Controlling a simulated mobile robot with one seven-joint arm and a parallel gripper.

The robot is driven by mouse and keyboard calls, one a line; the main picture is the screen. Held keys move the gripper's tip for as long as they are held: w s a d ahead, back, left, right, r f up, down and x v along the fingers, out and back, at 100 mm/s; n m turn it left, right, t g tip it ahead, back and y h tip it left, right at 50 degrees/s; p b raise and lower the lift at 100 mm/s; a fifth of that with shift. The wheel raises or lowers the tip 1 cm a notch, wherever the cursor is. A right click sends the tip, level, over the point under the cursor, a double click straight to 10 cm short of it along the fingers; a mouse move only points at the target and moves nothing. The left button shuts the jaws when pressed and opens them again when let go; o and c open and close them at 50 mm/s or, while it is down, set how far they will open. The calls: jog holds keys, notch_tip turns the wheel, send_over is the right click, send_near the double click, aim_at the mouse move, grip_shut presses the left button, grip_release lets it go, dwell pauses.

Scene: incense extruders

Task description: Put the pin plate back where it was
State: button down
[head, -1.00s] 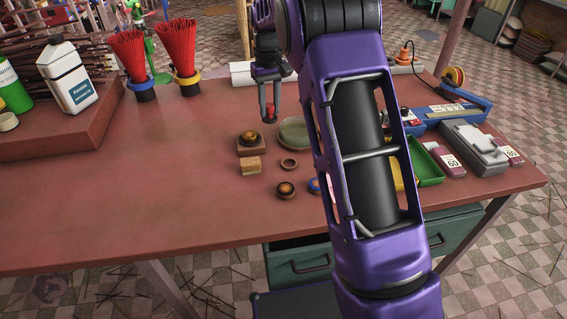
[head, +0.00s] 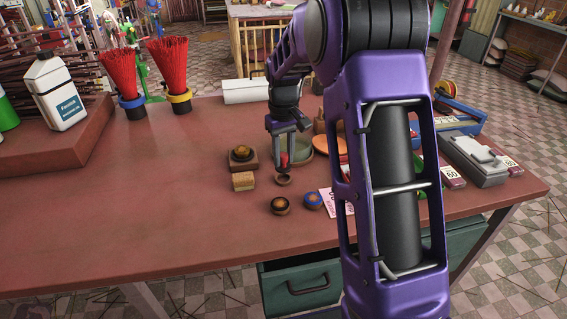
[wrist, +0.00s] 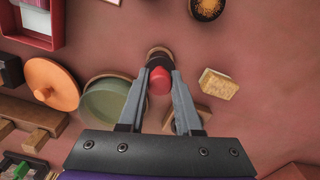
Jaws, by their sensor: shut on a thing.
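My gripper (head: 284,166) is shut on a small red piece (head: 284,159), low over the bench. The red piece also shows between the fingertips in the wrist view (wrist: 160,80). Its lower part is hidden, and I cannot tell whether it is the pin plate. A small brown ring (head: 283,179) lies just in front of the fingertips; it also shows in the wrist view (wrist: 158,52), right beyond the red piece. I cannot tell if they touch. A dark round piece with a gold top (head: 241,152) sits on a square wooden base. Similar round pieces, one brown (head: 280,206) and one blue-rimmed (head: 313,200), lie nearer.
A pale wooden block (head: 243,181) stands left of the ring. A shallow green dish (head: 302,144) and an orange disc (head: 328,145) lie close on the right. Red incense bundles (head: 167,65) and a white bottle (head: 57,92) stand back left. The bench's left front is clear.

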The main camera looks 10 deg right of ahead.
aim_at(283, 166)
jog(key=shift+f, duration=1)
jog(key=shift+f+b, duration=0.3)
jog(key=shift+f, duration=0.3)
jog(key=c, duration=0.6)
grip_release()
notch_tip(283, 166, up, 13)
jog(key=shift+r+p, duration=0.15)
jog(key=shift+p, duration=1.05)
